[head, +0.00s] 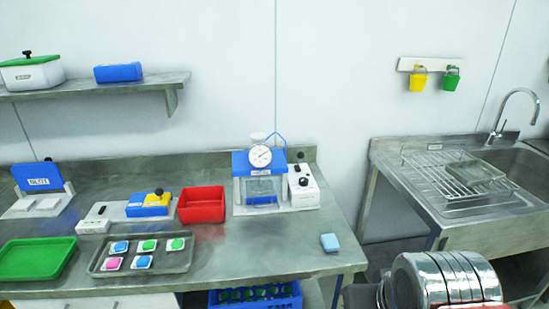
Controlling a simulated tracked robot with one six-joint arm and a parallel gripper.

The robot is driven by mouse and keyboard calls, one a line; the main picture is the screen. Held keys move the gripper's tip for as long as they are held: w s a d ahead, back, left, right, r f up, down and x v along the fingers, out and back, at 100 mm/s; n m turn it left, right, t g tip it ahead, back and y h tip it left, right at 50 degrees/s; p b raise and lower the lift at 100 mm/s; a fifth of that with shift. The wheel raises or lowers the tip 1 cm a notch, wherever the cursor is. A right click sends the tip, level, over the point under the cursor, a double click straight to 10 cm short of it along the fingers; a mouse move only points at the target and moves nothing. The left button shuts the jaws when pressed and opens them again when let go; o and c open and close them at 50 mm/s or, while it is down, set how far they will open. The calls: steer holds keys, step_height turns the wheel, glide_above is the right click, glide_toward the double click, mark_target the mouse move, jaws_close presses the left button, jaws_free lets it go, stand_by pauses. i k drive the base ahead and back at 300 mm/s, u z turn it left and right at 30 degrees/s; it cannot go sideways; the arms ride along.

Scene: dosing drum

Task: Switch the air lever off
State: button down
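A blue and white bench device with a round dial gauge (260,156) stands toward the back right of the steel bench. A white box (304,187) is attached or close beside its right side, with a small black knob on top and dark round parts on its face. The air lever may be among these, but I cannot tell which part it is or how it is set. A blue tube loops above the device. My gripper is not in view.
A red bin (201,205), a blue and yellow device (150,204), a grey tray (118,263) with several coloured pieces and a green tray (37,258) stand to the left. A light blue block (329,242) lies at the right front. Bench between is clear. A sink (525,170) stands right.

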mark_target(300, 154)
steer(key=u, duration=0.6)
steer(key=i, duration=0.85)
steer(key=u, duration=0.6)
